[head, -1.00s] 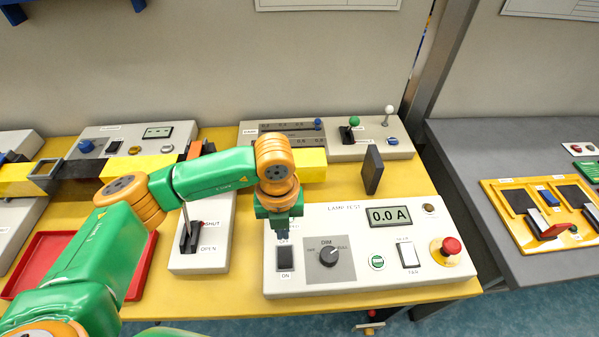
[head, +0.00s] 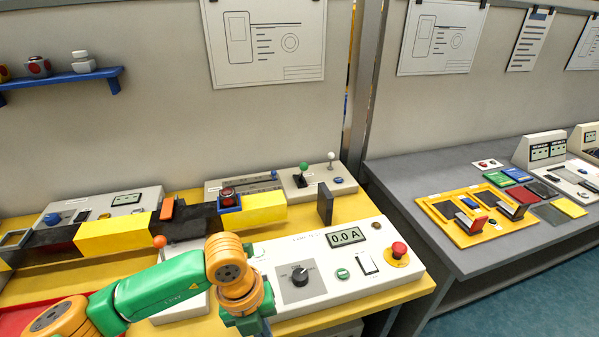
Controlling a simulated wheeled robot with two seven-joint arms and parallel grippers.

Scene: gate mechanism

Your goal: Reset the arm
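A yellow-and-black striped gate arm (head: 115,234) lies across the bench, from the left edge to near a dark upright plate (head: 325,203). An orange piece (head: 167,209) and a blue holder with a red-topped object (head: 229,199) sit on or against it; contact is unclear. A lever with an orange knob (head: 160,242) rises in front of the gate arm; its base is largely hidden by my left arm. My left gripper (head: 251,326) points down at the bottom edge, over the left end of the lamp test panel (head: 335,284). Its fingers are cut off. My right gripper is out of view.
The lamp test panel carries a dial (head: 299,275), a switch (head: 367,262) and a red mushroom button (head: 398,250). Behind the gate arm stand grey boxes with small levers (head: 303,172). A grey bench (head: 400,195) is at the right. A red tray (head: 20,318) is at lower left.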

